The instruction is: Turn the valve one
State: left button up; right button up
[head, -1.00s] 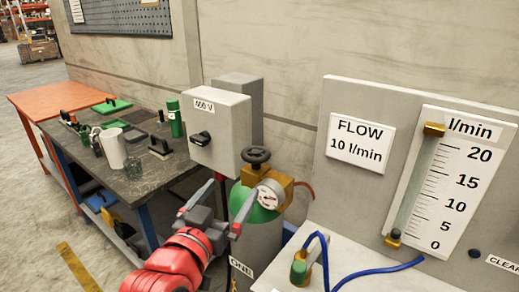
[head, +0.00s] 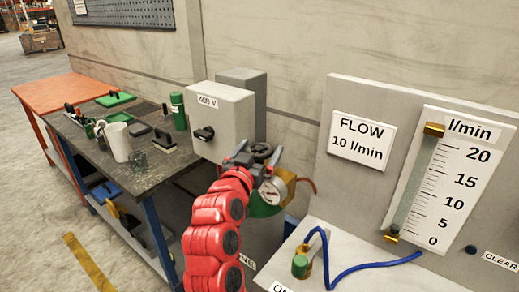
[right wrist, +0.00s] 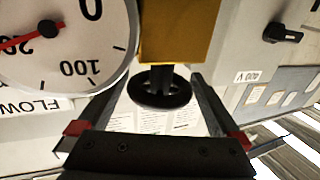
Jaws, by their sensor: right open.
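The valve is a black handwheel (head: 262,151) on a brass block (head: 286,183) atop a green-shouldered grey cylinder (head: 262,235). My right gripper (head: 255,158) is at the handwheel, its fingers apart. In the right wrist view, the handwheel (right wrist: 160,88) shows between the two open fingers (right wrist: 160,100), with a gap on either side. I cannot tell whether a finger touches it. A round gauge (head: 270,191) sits beside the brass block. My right arm hides part of the cylinder, and its label is only partly visible. My left gripper is not in view.
A grey 400 V box (head: 225,120) stands close behind the handwheel. To the right are a flow meter (head: 445,180) with its marker near 0, a green-knobbed fitting (head: 300,265) and a blue hose (head: 350,275). A cluttered workbench (head: 165,165) stands left.

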jog(key=shift+c, duration=0.2)
jog(key=c, duration=1)
jog(key=n+y+p, duration=0.1)
jog(key=y+p, duration=0.1)
jog(key=n+t+y+p, duration=0.1)
jog(key=n+y+p, duration=0.1)
jog(key=y, duration=0.1)
jog(key=shift+d+r+n, duration=0.1)
jog(key=shift+d+n, duration=0.05)
jog(key=shift+n, duration=0.15)
jog(key=shift+c, duration=0.2)
jog(key=shift+n+y+p, duration=0.45)
jog(key=shift+n+y, duration=0.15)
jog(key=shift+y, duration=0.6)
jog(key=shift+a+f+n+y, duration=0.25)
jog(key=shift+n+y, duration=0.15)
jog(key=shift+y, duration=0.2)
jog(key=o, duration=1.1)
jog(key=shift+s, duration=0.1)
